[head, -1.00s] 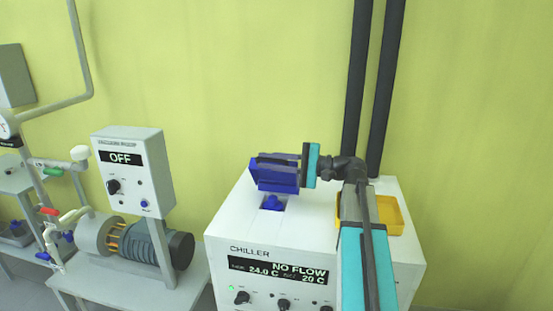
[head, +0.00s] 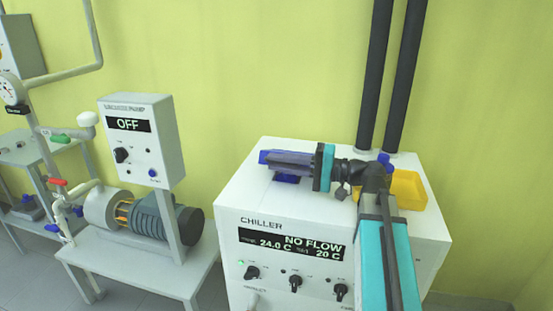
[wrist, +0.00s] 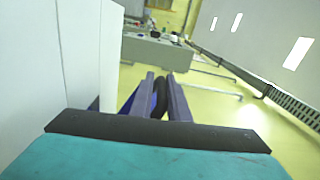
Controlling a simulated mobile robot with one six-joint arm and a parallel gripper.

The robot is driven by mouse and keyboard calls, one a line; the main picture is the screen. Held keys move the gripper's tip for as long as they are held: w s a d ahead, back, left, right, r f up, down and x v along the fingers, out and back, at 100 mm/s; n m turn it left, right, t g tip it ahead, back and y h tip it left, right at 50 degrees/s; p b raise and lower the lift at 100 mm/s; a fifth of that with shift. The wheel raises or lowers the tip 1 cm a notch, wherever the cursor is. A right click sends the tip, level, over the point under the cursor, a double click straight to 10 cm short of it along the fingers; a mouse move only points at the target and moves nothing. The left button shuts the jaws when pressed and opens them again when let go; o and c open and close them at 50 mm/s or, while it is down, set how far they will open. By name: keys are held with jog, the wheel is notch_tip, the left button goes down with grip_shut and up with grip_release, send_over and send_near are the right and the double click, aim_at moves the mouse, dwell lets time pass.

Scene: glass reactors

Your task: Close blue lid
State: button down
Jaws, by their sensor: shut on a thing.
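My gripper (head: 278,161) points left in the head view, low over the white top of the chiller (head: 240,195). Its fingers are shut on the blue lid (head: 264,155), whose blue shows beyond and along the fingers. A blue piece (head: 286,178) shows just under the fingers on the chiller top; I cannot tell whether the lid touches it. In the wrist view, a strip of blue (wrist: 151,103) and a dark rounded part lie between the two fingers. The fingers hide most of the lid.
A yellow tray (head: 408,188) sits at the chiller's right rear, partly behind my arm. Two black pipes (head: 390,75) rise behind it. A pump with a control box (head: 138,140) reading OFF stands to the left.

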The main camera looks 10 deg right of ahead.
jog(key=shift+d+f, duration=0.25)
jog(key=shift+f, duration=0.25)
jog(key=shift+a, duration=0.15)
jog(key=c, duration=1.8)
grip_release()
jog(key=shift+w, duration=0.1)
jog(key=shift+a+r, duration=0.1)
jog(key=shift+r, duration=0.05)
